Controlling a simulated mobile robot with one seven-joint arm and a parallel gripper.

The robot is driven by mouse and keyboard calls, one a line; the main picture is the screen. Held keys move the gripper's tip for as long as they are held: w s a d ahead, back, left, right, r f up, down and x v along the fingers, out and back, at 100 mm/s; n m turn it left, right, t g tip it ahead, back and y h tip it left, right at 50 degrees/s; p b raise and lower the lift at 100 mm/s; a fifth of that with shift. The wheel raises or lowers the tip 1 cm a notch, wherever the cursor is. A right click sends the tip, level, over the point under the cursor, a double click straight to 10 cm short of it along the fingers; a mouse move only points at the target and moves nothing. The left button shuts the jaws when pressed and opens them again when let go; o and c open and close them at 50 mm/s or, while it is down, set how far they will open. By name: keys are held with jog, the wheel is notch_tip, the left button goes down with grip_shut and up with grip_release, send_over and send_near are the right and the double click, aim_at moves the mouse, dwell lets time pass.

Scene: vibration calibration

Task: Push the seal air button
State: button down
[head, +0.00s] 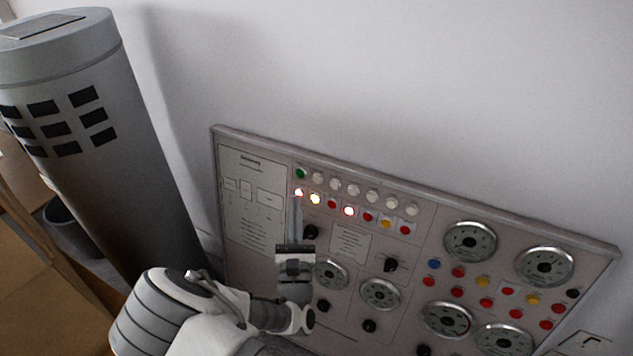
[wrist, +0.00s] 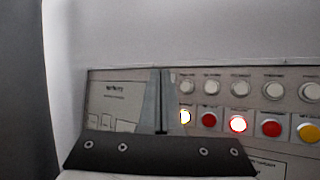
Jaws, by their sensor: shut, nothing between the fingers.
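The grey control panel (head: 265,143) leans against the wall with two rows of small buttons at upper left. A green button (head: 300,173) starts the top row, followed by several white buttons (head: 353,190). The labels are too small to read, so I cannot tell which button is seal air. My gripper (head: 294,208) is shut and empty, its fingers pointing up just below the leftmost buttons. In the wrist view the fingers (wrist: 161,100) hide the leftmost buttons; contact is unclear.
Round dials (head: 470,241) and black knobs (head: 391,265) fill the panel's right and lower parts. More coloured buttons (head: 482,281) sit among the dials. A tall grey cylinder (head: 110,150) stands at left, near my arm. The wall above the panel is bare.

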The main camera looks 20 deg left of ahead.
aim_at(317, 180)
jog(key=w+f+b, duration=0.1)
jog(key=w+b, duration=0.1)
jog(key=w, duration=0.5)
jog(key=shift+d+f, duration=0.2)
jog(key=shift+d, duration=0.1)
jog(key=shift+w, duration=0.15)
dwell(1.6)
jog(key=shift+w+f, duration=0.1)
jog(key=shift+w, duration=0.2)
jog(key=shift+w+d, duration=0.1)
jog(key=shift+w, duration=0.3)
dwell(0.5)
jog(key=shift+p, duration=0.3)
jog(key=shift+s+p, duration=0.5)
jog(key=shift+s, duration=0.3)
